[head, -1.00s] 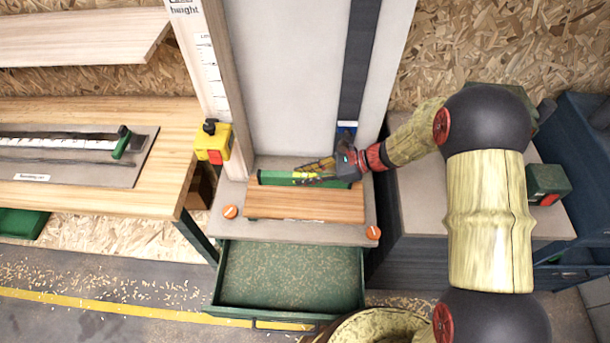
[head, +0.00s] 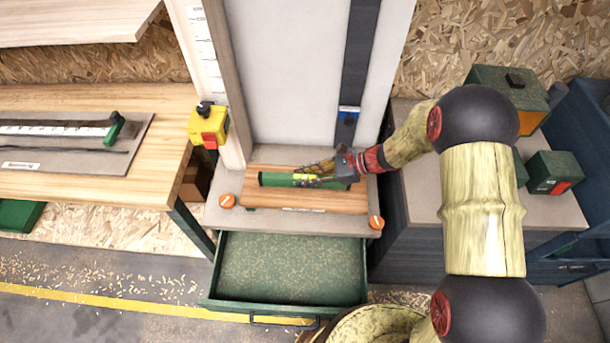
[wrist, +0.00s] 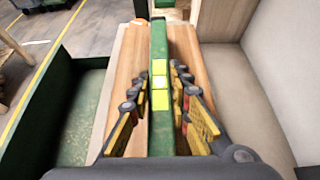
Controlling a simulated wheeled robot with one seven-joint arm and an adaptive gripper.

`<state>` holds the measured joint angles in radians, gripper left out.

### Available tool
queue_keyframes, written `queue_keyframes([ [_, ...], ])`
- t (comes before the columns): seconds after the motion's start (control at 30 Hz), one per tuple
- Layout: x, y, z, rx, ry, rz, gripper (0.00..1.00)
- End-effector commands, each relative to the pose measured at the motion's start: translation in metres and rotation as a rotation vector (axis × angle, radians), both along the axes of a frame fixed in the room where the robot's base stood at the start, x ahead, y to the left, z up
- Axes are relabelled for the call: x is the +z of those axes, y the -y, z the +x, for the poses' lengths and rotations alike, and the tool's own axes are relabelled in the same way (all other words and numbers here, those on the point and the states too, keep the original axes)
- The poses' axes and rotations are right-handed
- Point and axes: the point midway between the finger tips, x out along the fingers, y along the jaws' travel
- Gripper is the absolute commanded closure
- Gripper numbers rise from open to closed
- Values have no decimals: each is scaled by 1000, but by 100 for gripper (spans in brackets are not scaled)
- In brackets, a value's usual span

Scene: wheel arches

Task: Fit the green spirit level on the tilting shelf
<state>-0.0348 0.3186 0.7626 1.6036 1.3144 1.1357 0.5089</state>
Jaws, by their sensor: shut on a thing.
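The green spirit level (head: 275,180), with a bright yellow-green vial in its middle, lies lengthwise over the wooden tilting shelf (head: 292,203). Shelf wood shows in front of and behind it. My gripper (head: 306,179) comes in from the right and is shut on the level near its middle. The wrist view shows the level (wrist: 159,38) between the fingers, running along the board (wrist: 128,72). I cannot tell whether its underside touches the board. The fingers hide part of its right half.
A grey ledge (head: 225,217) with orange knobs (head: 227,201) (head: 376,222) surrounds the shelf. A tall grey panel (head: 290,80) stands behind. An open green drawer (head: 290,265) juts out below. A yellow switch box (head: 208,128) is at left, a green box (head: 551,172) at right.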

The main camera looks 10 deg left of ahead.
Motion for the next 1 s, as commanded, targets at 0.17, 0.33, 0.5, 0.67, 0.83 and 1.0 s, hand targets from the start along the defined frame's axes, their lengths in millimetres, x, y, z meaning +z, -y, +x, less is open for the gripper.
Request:
queue_keyframes([
  [0.17,-2,0,0,0,1,1,100],
  [0.33,-2,0,0,0,1,0,80],
  [0.5,-2,0,0,0,1,0,71],
  [0.67,-2,0,0,0,1,0,62],
  [0.83,-2,0,0,0,0,0,59],
  [1.0,-2,1,0,0,0,0,59],
])
